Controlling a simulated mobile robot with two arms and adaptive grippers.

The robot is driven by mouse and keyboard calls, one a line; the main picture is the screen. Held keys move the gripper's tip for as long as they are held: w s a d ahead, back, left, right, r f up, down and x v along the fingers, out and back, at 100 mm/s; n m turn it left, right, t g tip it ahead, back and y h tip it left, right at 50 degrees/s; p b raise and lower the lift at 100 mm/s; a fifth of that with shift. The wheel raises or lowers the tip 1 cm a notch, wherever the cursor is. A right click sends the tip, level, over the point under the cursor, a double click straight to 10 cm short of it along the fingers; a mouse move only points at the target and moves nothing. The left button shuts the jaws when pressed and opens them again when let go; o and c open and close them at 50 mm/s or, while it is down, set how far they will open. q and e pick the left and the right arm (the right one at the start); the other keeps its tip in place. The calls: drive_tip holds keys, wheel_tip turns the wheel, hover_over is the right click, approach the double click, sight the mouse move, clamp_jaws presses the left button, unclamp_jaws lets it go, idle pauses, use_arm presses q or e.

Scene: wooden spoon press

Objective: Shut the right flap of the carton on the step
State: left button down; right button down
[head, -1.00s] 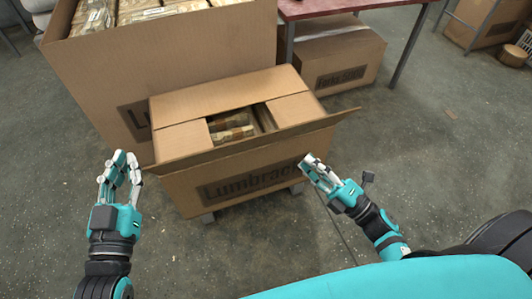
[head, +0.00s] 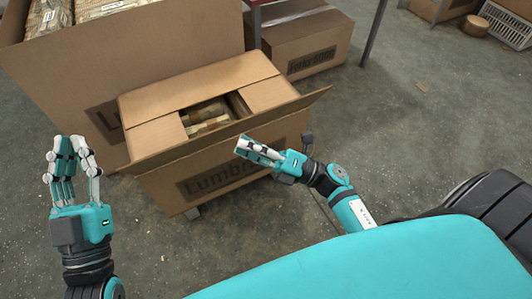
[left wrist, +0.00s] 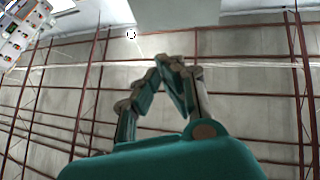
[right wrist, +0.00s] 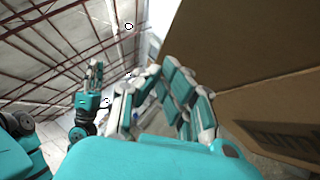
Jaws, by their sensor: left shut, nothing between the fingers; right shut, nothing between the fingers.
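The carton (head: 245,172) stands open-topped in front of me, on a low support of which only a small part shows. Its far flap (head: 200,85), left flap (head: 153,138) and right flap (head: 268,95) lie folded inward, leaving a gap over packed goods (head: 205,117). Its near flap (head: 165,157) leans outward towards me. My right gripper (head: 243,145) is shut and empty, just in front of the near flap; I cannot tell if it touches. Cardboard (right wrist: 245,60) fills the right of the right wrist view. My left gripper (head: 66,142) is shut and empty, left of the carton.
A larger open carton (head: 150,50) with packages stands close behind. Another closed carton (head: 310,45) sits under a table at the back. A grey crate (head: 508,25) is far right. The floor right of the carton is clear.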

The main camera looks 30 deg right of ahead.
use_arm(q)
drive_tip(key=shift+s+r+t, duration=0.3)
drive_tip(key=shift+r, duration=0.15)
use_arm(e)
drive_tip(key=shift+w+r, duration=0.25)
drive_tip(key=shift+w, duration=0.25)
drive_tip(key=shift+w+r, duration=0.2)
drive_tip(key=shift+w, duration=0.3)
